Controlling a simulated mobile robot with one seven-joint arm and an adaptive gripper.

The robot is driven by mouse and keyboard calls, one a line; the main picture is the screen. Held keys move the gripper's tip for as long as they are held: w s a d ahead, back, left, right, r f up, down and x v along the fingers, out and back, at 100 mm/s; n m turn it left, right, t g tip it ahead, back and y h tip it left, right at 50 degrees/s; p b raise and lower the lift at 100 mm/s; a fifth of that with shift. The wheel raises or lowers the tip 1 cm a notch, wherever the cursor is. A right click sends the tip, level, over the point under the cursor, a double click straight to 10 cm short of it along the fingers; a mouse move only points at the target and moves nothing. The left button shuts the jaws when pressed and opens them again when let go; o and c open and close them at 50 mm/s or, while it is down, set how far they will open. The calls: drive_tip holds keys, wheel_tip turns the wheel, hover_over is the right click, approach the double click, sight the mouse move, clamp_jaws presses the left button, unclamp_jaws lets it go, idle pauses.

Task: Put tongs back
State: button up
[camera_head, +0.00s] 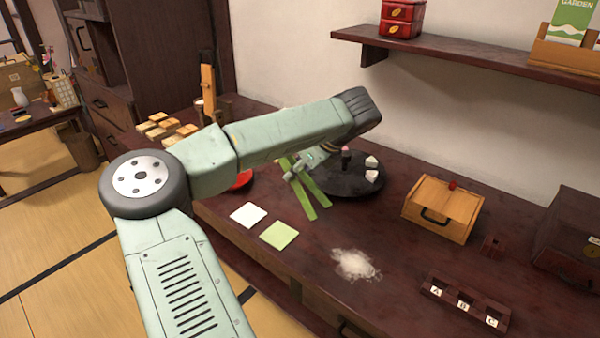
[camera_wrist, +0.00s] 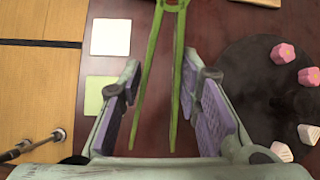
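The green tongs (camera_wrist: 151,75) show in the wrist view with their joined end at the top edge and two spread legs running down between my gripper's fingers. In the head view the tongs (camera_head: 309,196) are two green bars below my gripper, over the table between the green square and the dark round tray. My arm hides part of them. My gripper (camera_wrist: 163,68) is open, one purple-padded finger on each side of the tongs, with gaps showing. It also shows in the head view (camera_head: 308,163). I cannot tell whether the tongs touch the table.
The dark round tray (camera_head: 345,190) holds white and pink sweets (camera_wrist: 283,54). A white square (camera_head: 248,215) and a green square (camera_head: 279,235) lie near the front edge. White powder (camera_head: 355,264), a wooden box (camera_head: 441,210) and a labelled holder (camera_head: 465,305) are to the right. A shelf (camera_head: 470,55) is above.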

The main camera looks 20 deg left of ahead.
sight(302, 177)
drive_tip(key=f, duration=0.2)
drive_tip(key=f+p, duration=0.1)
drive_tip(key=shift+w+d+f+p, duration=0.15)
drive_tip(key=shift+w+f+p, duration=0.15)
drive_tip(key=shift+w+f, duration=0.1)
drive_tip(key=shift+f+b, duration=0.1)
drive_tip(key=shift+b, duration=0.2)
drive_tip(key=o, duration=0.5)
drive_tip(key=shift+o, duration=0.2)
drive_tip(key=shift+r, duration=0.2)
